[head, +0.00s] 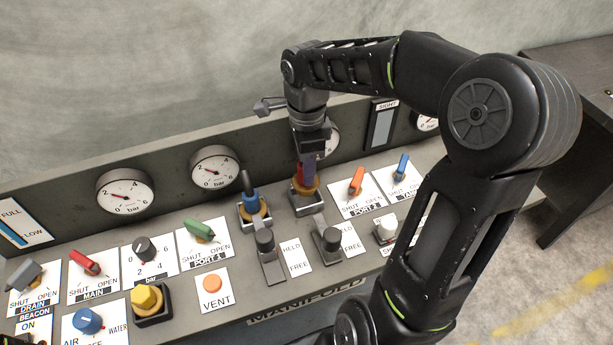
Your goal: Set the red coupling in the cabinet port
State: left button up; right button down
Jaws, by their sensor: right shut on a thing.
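The red coupling (298,176) is upright at the right-hand cabinet port (305,205), with a brass-coloured ring around its foot. My right gripper (309,163) comes down from above and is shut on the coupling, hiding much of it. I cannot tell how deep the coupling sits in the port. My left gripper is out of view.
A blue coupling (250,189) stands in the port to the left. Two dark levers, one (265,242) and another (328,236), stand in front of the ports by HELD/FREE labels. An orange handle (357,180) is close on the right. Gauges (215,168) line the back panel.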

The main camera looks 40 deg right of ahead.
notch_tip(320, 180, down, 4)
jog(key=shift+r, duration=0.2)
jog(key=shift+f, duration=0.15)
jog(key=shift+f, duration=0.3)
jog(key=c, duration=1)
grip_release()
jog(key=shift+r, duration=0.15)
jog(key=shift+r+p, duration=0.4)
jog(key=shift+r, duration=0.05)
notch_tip(320, 180, up, 12)
jog(key=shift+f+b, duration=0.2)
jog(key=shift+b, duration=0.4)
